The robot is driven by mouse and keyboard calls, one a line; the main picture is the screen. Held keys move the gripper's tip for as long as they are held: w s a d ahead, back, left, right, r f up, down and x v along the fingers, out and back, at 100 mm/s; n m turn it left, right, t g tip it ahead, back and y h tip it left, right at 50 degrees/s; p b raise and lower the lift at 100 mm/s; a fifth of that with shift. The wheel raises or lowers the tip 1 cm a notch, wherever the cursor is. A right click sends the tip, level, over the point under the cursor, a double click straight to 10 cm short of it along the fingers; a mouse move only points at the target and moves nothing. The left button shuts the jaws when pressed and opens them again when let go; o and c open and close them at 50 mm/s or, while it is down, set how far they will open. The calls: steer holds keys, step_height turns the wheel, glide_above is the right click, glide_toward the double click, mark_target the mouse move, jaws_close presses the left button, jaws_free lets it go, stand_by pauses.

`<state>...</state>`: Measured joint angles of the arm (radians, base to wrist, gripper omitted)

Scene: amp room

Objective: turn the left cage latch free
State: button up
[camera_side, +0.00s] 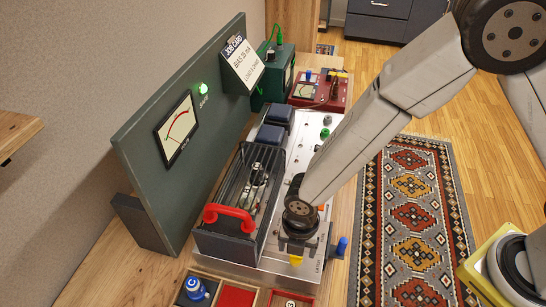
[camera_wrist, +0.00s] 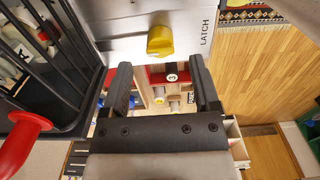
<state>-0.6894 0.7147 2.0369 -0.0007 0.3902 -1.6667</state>
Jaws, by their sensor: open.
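A yellow latch knob (camera_wrist: 160,40) sits on the metal chassis face beside the word LATCH in the wrist view. In the side view the latch (camera_side: 296,260) shows as a small yellow piece at the chassis's near end, partly under my gripper. The dark barred cage (camera_side: 232,195) with a red handle (camera_side: 229,214) stands to its left. My gripper (camera_wrist: 160,75) is open and empty. In the wrist view its fingers point toward the latch, which appears between and beyond the fingertips, with no visible contact. In the side view my gripper (camera_side: 300,248) hangs over the chassis's near end; its fingers are mostly hidden.
A green panel with a meter (camera_side: 178,128) stands behind the cage. Small trays (camera_side: 237,296) lie in front of the chassis. A blue-ended piece (camera_side: 342,246) stands right of my gripper. A red box (camera_side: 318,90) and green box (camera_side: 275,75) sit at the back.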

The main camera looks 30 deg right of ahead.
mark_target(296, 258)
steer(key=shift+f, duration=1.95)
jaws_close()
